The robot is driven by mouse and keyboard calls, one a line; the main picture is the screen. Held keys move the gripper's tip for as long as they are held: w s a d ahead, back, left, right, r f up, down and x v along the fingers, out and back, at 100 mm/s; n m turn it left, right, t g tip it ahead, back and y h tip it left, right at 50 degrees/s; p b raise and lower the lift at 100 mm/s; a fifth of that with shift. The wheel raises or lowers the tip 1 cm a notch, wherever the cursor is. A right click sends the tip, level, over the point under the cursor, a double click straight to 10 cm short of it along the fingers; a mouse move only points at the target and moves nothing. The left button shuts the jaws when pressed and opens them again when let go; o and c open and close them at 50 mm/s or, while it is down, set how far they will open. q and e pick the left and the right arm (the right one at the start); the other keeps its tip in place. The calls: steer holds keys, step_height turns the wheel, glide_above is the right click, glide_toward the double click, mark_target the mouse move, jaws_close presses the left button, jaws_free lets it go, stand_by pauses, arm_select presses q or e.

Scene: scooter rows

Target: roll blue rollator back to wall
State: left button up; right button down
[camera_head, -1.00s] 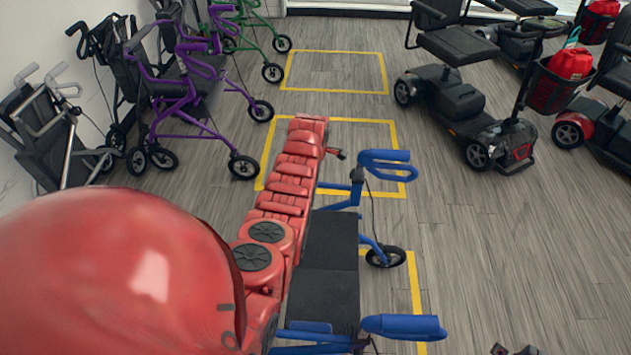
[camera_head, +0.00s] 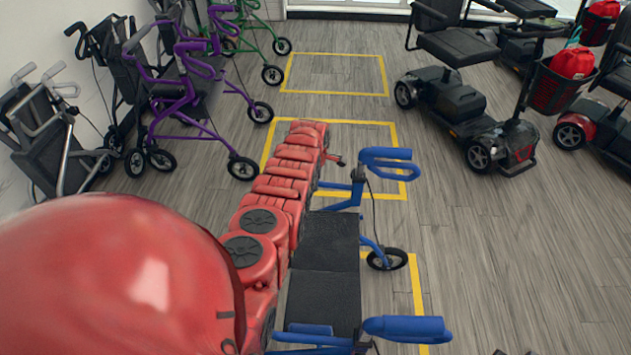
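The blue rollator (camera_head: 362,196) stands upright at the bottom middle, with blue handles, a black seat and a black front wheel. It stands over yellow floor markings. My red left arm runs along its left side and hides that side in part. My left gripper (camera_head: 336,160) is at the arm's far end, just left of the rollator's far blue handle. Its fingers are small, and I cannot tell whether they are open or touch the frame. A dark sliver at the bottom edge may be my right gripper (camera_head: 514,352). The white wall (camera_head: 45,35) is at the left.
A purple rollator (camera_head: 188,125), a green rollator (camera_head: 252,40) and a grey folded walker (camera_head: 45,145) stand along the left. Mobility scooters (camera_head: 462,100) stand at the right. A yellow-outlined floor box (camera_head: 335,93) beyond the arm is empty. The floor at right front is clear.

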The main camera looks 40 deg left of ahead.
arm_select(q)
jaws_close()
stand_by(1.1)
